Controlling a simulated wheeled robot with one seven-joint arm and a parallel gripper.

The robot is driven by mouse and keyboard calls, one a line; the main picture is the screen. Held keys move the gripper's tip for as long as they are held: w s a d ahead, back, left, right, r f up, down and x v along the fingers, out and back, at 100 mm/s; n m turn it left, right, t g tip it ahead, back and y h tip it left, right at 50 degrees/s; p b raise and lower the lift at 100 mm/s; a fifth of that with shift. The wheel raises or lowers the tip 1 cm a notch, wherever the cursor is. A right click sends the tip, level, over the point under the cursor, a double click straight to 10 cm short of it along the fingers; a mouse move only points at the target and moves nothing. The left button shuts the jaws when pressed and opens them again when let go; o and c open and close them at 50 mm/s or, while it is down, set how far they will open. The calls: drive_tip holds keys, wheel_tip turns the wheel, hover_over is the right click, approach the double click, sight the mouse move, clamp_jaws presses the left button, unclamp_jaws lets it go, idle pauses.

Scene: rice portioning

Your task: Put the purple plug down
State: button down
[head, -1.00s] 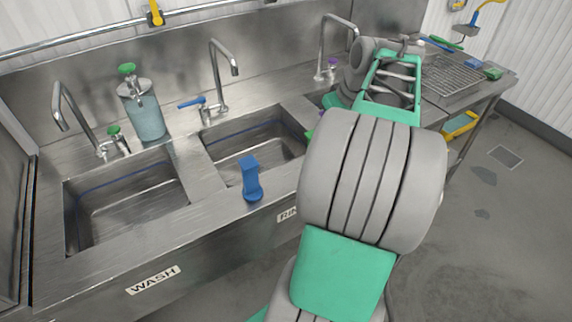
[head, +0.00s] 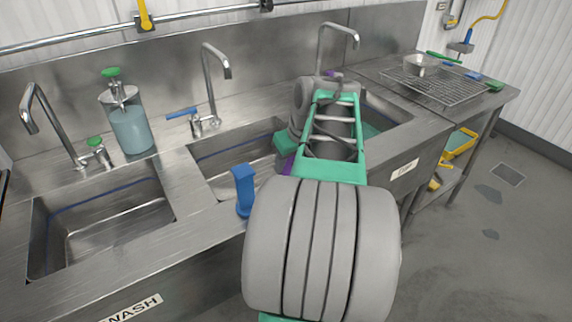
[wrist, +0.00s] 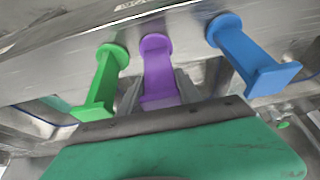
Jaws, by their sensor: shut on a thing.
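The purple plug (wrist: 158,62) is between the fingers of my gripper (wrist: 158,88), which is shut on it. In the wrist view its round end meets the steel ledge, in line with a green plug (wrist: 103,80) and a blue plug (wrist: 246,55); I cannot tell whether it bears on the steel. The fingers are partly hidden behind the wrist's green housing. In the head view only a purple sliver (head: 289,163) shows beside my arm, and my arm hides the fingertips. The blue plug (head: 244,190) stands upright on the front ledge.
The wash sink (head: 110,225) is at left, with a middle sink (head: 225,160) beside it and another basin (head: 390,110) right of my arm. A soap dispenser (head: 130,125) and taps stand behind. A wire rack (head: 440,85) lies on the right counter. A yellow tub (head: 460,143) sits below.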

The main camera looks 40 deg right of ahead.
drive_tip(key=c, duration=0.8)
unclamp_jaws()
drive_tip(key=shift+f, duration=0.1)
drive_tip(key=shift+c, duration=0.2)
drive_tip(key=shift+r, duration=0.4)
drive_tip(key=p+v, duration=0.2)
drive_tip(key=v, duration=0.9)
drive_tip(key=shift+s+r+p, duration=0.2)
drive_tip(key=shift+s+p, duration=0.1)
drive_tip(key=shift+a, duration=0.25)
